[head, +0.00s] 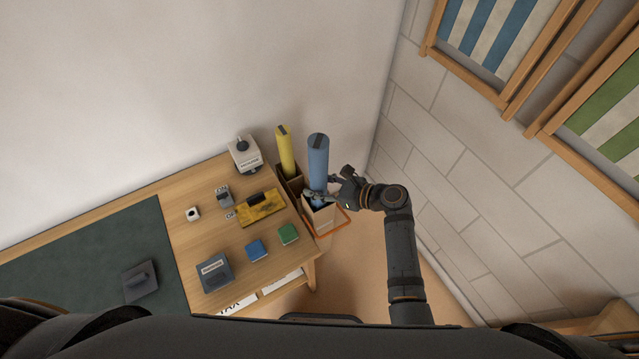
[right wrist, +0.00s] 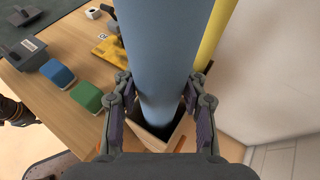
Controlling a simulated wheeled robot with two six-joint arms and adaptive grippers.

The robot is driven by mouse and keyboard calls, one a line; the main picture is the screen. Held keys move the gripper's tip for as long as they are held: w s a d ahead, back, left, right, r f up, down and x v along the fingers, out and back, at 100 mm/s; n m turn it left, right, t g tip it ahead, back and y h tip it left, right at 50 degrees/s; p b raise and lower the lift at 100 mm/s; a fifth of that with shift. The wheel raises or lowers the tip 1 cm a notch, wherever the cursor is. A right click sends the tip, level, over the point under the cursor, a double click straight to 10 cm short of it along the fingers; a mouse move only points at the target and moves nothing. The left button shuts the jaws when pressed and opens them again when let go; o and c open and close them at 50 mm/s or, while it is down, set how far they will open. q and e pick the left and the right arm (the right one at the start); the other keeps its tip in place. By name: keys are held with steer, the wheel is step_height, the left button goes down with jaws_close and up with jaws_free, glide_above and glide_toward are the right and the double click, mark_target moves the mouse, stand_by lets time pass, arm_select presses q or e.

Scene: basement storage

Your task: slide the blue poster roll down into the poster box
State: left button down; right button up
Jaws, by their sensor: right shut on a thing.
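The blue poster roll (head: 318,160) stands nearly upright beside the table's right end. My right gripper (head: 320,196) is shut on it near its lower part. In the right wrist view, the gripper's fingers (right wrist: 160,112) sit on both sides of the blue roll (right wrist: 165,50). The poster box (head: 322,218) is a pale open box with an orange edge around it, below the gripper. In the right wrist view, the roll's lower end is inside the mouth of the box (right wrist: 148,138); how deep it reaches is hidden.
A yellow roll (head: 286,155) stands in a brown box (head: 292,186) just left of the blue one. The wooden table (head: 190,250) holds a yellow tool, blue and green blocks and grey devices. A block wall (head: 450,170) rises right of my arm.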

steer(key=o, duration=1.3)
steer(key=v, duration=1.2)
steer(key=shift+s, duration=0.1)
